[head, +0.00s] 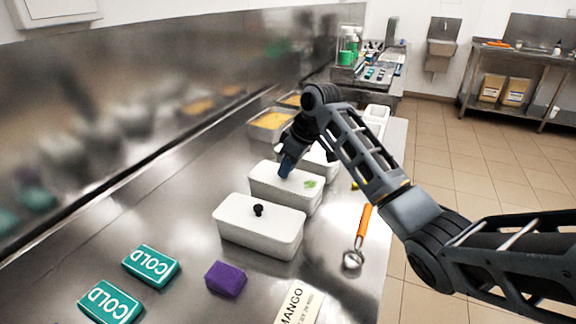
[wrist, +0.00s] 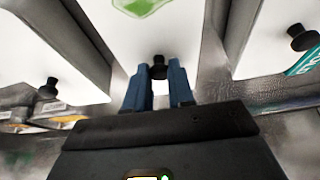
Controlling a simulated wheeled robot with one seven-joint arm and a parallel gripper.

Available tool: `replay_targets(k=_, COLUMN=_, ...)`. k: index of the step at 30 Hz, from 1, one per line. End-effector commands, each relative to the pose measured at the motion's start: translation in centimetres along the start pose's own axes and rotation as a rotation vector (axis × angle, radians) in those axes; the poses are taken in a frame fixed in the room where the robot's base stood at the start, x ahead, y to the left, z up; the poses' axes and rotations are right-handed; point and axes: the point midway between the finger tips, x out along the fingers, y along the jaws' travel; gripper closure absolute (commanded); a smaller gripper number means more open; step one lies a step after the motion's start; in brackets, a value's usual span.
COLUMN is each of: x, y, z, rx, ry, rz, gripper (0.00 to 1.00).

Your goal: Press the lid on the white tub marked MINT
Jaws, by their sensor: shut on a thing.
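My gripper (head: 287,166) points down onto the white lid (head: 268,174) of the middle white tub (head: 283,196). In the wrist view its two blue fingers (wrist: 159,86) are shut on the lid's black knob (wrist: 158,69). The lid bears a green mark (head: 310,183), which also shows at the top of the wrist view (wrist: 140,6). I cannot read the word MINT. The lid lies over the tub's top; I cannot tell if its rim is fully pressed down. The knob is hidden by my fingers in the head view.
A lidded white tub (head: 258,232) with a black knob stands in front, and another (head: 323,161) behind. Orange-handled scoop (head: 359,236), purple block (head: 226,279), COLD packs (head: 151,266) and a MANGO card (head: 299,305) lie nearer.

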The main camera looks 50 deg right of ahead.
Motion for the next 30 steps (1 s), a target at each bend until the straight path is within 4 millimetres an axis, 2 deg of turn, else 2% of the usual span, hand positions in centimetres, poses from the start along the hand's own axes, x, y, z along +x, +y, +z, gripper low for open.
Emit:
replay_targets(k=28, x=0.11, y=0.00, z=0.06, rx=0.000, ry=0.000, rz=0.000, gripper=1.00)
replay_targets(k=29, x=0.11, y=0.00, z=0.06, rx=0.000, ry=0.000, rz=0.000, gripper=0.75)
replay_targets(k=30, x=0.11, y=0.00, z=0.06, rx=0.000, ry=0.000, rz=0.000, gripper=0.71)
